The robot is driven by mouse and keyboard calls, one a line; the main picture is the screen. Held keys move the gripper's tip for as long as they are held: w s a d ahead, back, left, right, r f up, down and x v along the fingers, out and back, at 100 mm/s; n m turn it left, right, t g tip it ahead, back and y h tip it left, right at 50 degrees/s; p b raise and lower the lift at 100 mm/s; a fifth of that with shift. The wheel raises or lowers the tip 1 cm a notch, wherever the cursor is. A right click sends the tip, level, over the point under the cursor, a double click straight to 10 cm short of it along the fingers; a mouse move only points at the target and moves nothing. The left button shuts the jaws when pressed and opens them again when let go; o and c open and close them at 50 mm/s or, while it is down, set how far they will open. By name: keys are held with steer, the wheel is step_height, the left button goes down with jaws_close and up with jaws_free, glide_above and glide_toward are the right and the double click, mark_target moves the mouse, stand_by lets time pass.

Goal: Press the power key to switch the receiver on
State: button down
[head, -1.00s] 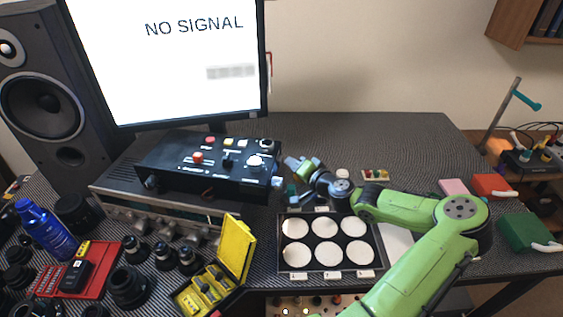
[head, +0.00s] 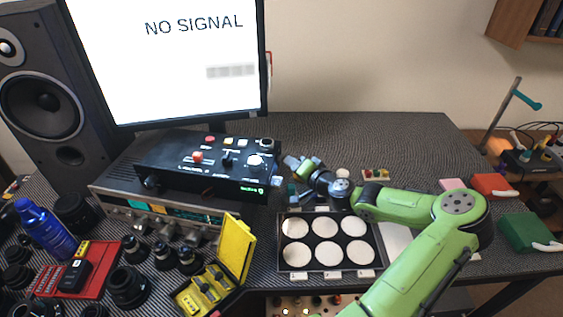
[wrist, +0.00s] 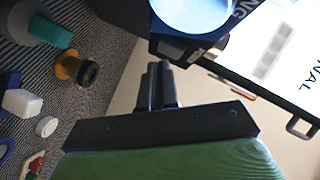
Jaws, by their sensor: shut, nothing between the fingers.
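The receiver (head: 105,196) is a wide silver-grey unit on the desk, under a black control box (head: 205,184). Its front panel (head: 165,213) glows teal and orange above a row of knobs. A small green readout (head: 252,189) is lit on the black box's front. I cannot tell which key is the power key. My gripper (head: 290,162) is just right of the black box, small in the head view. In the wrist view its two dark fingers (wrist: 158,68) are shut with nothing between them. They point toward a dark part with a pale blue round face (wrist: 195,8).
The monitor (head: 190,60) reads NO SIGNAL. A black tray (head: 283,245) with several white discs lies in front of my arm. An open yellow case (head: 237,250), lens parts and a blue bottle (head: 48,235) crowd the front left.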

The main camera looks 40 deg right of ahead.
steer(key=s+d, duration=0.1)
steer(key=s, duration=0.1)
steer(key=s+d, duration=0.2)
steer(key=shift+s+d, duration=0.3)
steer(key=shift+s, duration=0.1)
stand_by(0.5)
